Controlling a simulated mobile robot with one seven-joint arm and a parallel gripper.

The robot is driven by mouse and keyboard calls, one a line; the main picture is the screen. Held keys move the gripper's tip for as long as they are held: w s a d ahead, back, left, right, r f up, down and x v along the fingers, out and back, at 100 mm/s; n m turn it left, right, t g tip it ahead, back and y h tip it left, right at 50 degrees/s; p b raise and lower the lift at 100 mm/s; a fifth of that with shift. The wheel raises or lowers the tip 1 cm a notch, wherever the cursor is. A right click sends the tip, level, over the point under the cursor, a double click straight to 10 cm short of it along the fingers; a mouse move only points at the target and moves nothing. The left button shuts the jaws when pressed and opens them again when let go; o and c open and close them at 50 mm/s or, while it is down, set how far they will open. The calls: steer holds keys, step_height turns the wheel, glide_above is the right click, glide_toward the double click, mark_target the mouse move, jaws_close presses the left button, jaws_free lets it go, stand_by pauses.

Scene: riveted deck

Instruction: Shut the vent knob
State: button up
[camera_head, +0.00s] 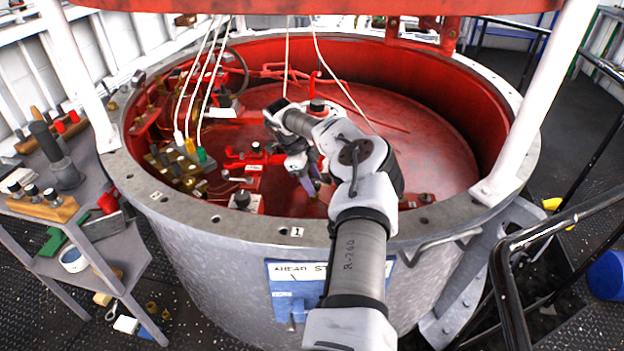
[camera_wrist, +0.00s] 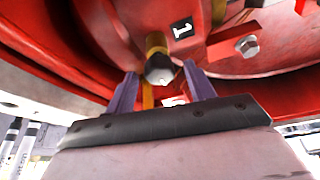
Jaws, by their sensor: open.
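My gripper (camera_head: 311,184) reaches down inside the red-lined round tub in the head view. In the wrist view its two purple-grey fingers (camera_wrist: 160,76) are spread apart. A small knob with a brass stem and a grey, dark-edged end (camera_wrist: 158,66) shows between and just beyond the fingertips. I cannot tell whether either finger touches it. A white number 1 plate (camera_wrist: 182,29) is fixed to the red surface beside it. Which knob is the vent knob is not clear from the pictures. In the head view my gripper and arm cover the spot around the fingertips.
The grey tub rim (camera_head: 200,212) surrounds the work area. Black-topped knobs (camera_head: 241,199) and a row of coloured plugs (camera_head: 190,146) stand to the left inside. White cords (camera_head: 205,80) hang nearby. A bolt head (camera_wrist: 247,46) shows near the number plate. The red floor (camera_head: 435,150) at right is mostly clear.

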steer(key=b+v, duration=0.2)
steer(key=v, duration=1.1)
steer(key=shift+r, duration=0.4)
steer(key=shift+a, duration=0.1)
